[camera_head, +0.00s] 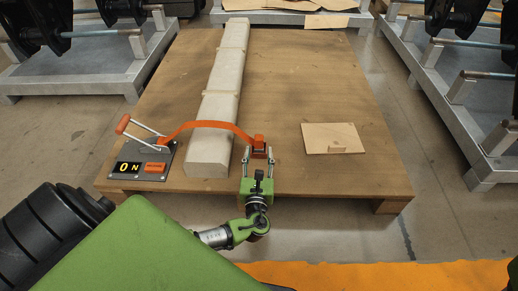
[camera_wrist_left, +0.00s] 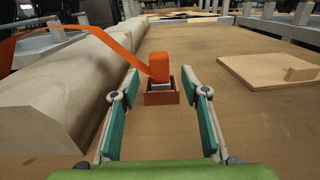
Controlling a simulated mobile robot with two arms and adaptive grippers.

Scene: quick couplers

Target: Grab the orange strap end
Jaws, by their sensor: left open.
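The orange strap (camera_head: 215,125) arches from the lever plate on the left over the long pale beam to its right side. Its orange block-like end (camera_head: 259,141) stands upright in a small reddish-brown holder (camera_head: 259,153) on the wooden board. In the left wrist view the strap end (camera_wrist_left: 159,66) is ahead, in the middle, above the holder (camera_wrist_left: 161,97). My left gripper (camera_head: 259,158) is open, its fingers pointing at the holder, one on each side of it. In the wrist view no finger clearly touches the strap end. My right gripper is not in view.
The pale beam (camera_head: 222,85) lies close on the left of my left gripper. A lever plate (camera_head: 152,163) reading "ON" with an orange-handled lever (camera_head: 123,124) is farther left. A flat wooden piece (camera_head: 332,138) lies right. The board (camera_head: 320,80) is otherwise clear; metal racks (camera_head: 460,75) stand around.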

